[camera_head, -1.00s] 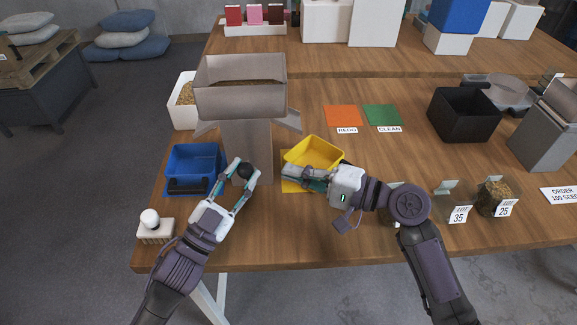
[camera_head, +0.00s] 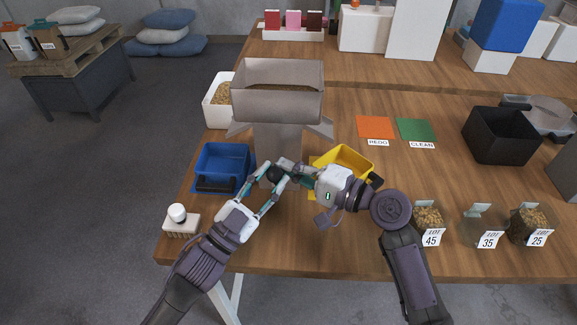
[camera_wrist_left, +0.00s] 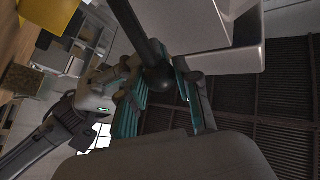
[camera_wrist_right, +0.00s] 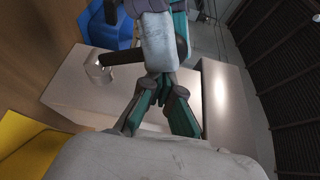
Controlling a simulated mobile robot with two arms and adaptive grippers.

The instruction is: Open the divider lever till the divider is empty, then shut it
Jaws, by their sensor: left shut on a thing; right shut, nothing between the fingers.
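The divider (camera_head: 278,104) is a grey hopper on a stand at the table's left part. Its floor is mostly hidden by its front wall. The divider lever (camera_wrist_left: 138,30) is a dark rod ending in a black ball knob (camera_wrist_left: 157,78), in front of the stand. My left gripper (camera_head: 273,176) is shut on the knob. My right gripper (camera_head: 288,168) is shut and empty, close beside the knob; whether it touches the lever I cannot tell. A blue tray (camera_head: 224,161) stands left of the stand, a yellow tray (camera_head: 347,158) right of it, partly behind my right gripper.
A white bin (camera_head: 213,112) with seeds stands behind left. Labelled seed cups (camera_head: 428,217) line the front edge.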

